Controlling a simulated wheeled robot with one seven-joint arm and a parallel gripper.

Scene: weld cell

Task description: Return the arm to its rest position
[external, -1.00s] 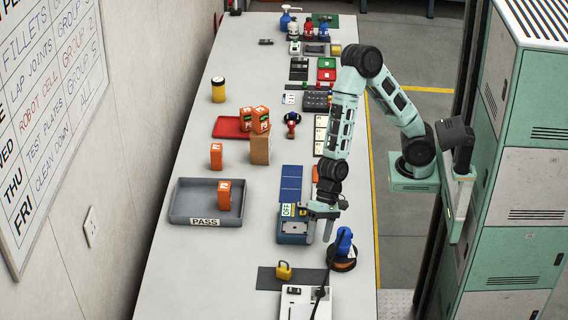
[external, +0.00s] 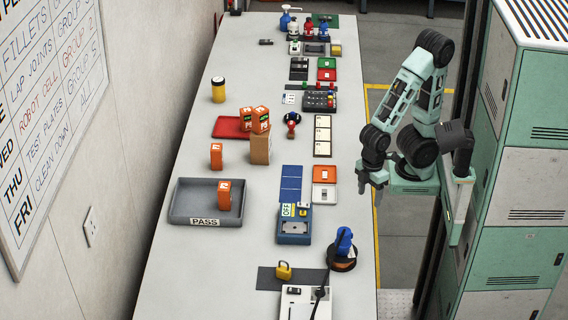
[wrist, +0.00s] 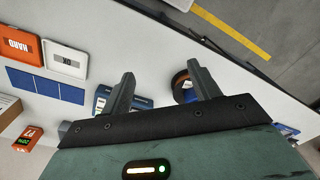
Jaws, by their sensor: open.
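My arm is folded back over the right side of the workbench (external: 345,215) in the external view. My gripper (external: 370,192) hangs at the bench's right edge, fingers pointing down, open and empty. In the wrist view, my gripper (wrist: 158,88) shows its two fingers apart with nothing held between them. Below and beyond them are the white bench top and the grey floor.
A grey PASS tray (external: 180,205) is farther left. Green lockers (external: 515,190) stand to the right.

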